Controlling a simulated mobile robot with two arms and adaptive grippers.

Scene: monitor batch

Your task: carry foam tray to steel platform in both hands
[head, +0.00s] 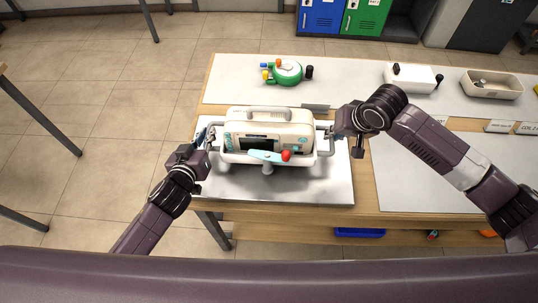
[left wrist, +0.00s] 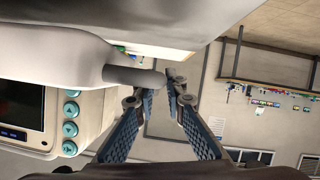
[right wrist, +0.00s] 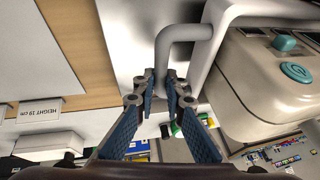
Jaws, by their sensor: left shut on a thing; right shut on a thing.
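The foam tray (head: 310,159) is pale grey, with a looped handle at each end, and carries a cream monitor (head: 296,132) with a dark screen. It is over the steel platform (head: 325,190), a shiny plate at the table's left end; I cannot tell whether it touches. My left gripper (head: 209,137) is shut on the tray's left handle, also seen in the left wrist view (left wrist: 135,77). My right gripper (head: 338,132) is shut on the right handle, whose bent bar shows in the right wrist view (right wrist: 185,32). The tray's underside is hidden.
A light-blue lever with a red ball (head: 286,155) is at the monitor's front. Behind are a green round device (head: 287,72), a white box (head: 412,77) and a beige bin (head: 491,84). A pale surface (head: 430,180) at right is partly covered by my right arm.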

